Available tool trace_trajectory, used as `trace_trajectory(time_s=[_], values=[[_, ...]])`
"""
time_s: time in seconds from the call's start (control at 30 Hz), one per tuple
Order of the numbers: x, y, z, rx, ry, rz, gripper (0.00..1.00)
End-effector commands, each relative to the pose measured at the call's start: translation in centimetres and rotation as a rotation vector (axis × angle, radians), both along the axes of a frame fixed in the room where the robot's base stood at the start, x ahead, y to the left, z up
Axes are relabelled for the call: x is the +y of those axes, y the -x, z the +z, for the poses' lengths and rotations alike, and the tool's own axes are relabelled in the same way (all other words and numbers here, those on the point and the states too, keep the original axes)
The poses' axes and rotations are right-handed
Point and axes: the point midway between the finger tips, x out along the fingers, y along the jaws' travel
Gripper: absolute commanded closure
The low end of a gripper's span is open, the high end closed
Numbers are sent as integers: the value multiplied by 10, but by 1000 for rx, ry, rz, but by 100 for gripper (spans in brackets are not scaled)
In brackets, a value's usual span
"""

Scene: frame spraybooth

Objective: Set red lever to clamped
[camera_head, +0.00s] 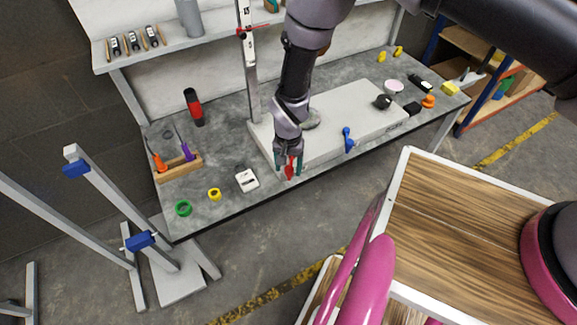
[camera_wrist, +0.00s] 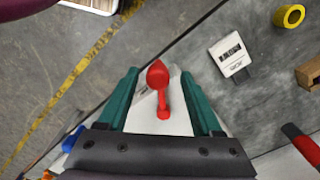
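The red lever (camera_head: 289,171) is on the front side of a pale grey block (camera_head: 340,125) on the workbench. In the wrist view the red lever (camera_wrist: 158,88) shows a rounded knob on a thin stem. My gripper (camera_head: 288,165) is at the lever, with its green fingers one on each side. In the wrist view my gripper (camera_wrist: 160,90) is open, with gaps between the lever and both fingers. The lever's label or setting marks cannot be seen. A blue lever (camera_head: 348,140) is on the same block, to the right.
A white box (camera_head: 246,180), a yellow tape roll (camera_head: 214,194) and a green ring (camera_head: 183,208) lie left of the block. A wooden tool holder (camera_head: 178,167) stands further left. An upright post (camera_head: 247,60) rises behind my gripper.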

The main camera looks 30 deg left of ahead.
Motion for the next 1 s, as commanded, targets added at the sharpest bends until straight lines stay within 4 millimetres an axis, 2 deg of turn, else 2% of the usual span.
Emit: trace_trajectory(time_s=[0.13,0.23,0.5,0.7,1.0], values=[[0,0,3,0,0,0,33],[1,0,15,-1,-2,0,33],[1,-1,69,-2,-2,1,33],[1,0,98,0,-1,0,33],[0,0,108,0,0,1,33]])
